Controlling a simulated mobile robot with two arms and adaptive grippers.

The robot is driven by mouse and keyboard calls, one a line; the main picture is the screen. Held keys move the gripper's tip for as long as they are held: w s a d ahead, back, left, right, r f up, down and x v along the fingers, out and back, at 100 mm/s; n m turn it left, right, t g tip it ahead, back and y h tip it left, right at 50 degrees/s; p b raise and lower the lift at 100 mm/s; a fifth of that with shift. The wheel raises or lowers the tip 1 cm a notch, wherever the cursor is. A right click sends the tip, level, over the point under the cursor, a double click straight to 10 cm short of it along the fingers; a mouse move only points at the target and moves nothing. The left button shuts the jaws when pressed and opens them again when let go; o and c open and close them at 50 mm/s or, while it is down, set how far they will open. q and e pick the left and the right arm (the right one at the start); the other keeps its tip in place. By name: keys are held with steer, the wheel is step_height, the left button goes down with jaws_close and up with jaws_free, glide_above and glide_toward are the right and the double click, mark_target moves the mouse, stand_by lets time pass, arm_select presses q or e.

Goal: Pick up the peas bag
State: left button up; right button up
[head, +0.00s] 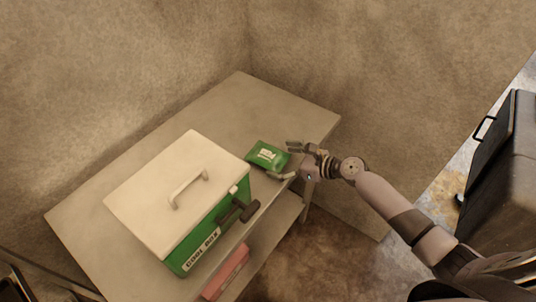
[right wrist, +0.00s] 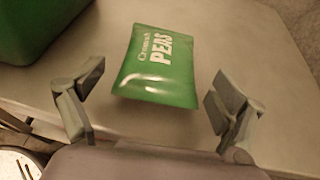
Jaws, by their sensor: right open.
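The peas bag (head: 267,156) is a green packet with white lettering lying on the table, right of the cool box in the head view. My right gripper (head: 285,161) is open at the bag's right side. Its fingers (right wrist: 160,108) are spread wider than the bag, one to each side of it, and nothing is held. My left gripper is not in view.
A green cool box (head: 214,237) with a white lid (head: 160,205) and dark latch stands left of the bag. The table top (head: 245,105) is clear behind the bag. A pink-red item (head: 228,272) sits on the lower shelf. A dark case (head: 505,150) stands far right.

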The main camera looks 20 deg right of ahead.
steer(key=shift+w+a+f, duration=0.3)
steer(key=shift+w+a, duration=0.1)
steer(key=shift+w, duration=0.1)
steer(key=shift+c, duration=0.5)
steer(key=shift+c, duration=0.7)
steer(key=shift+r, duration=0.1)
steer(key=c, duration=1.1)
steer(key=shift+c, duration=0.2)
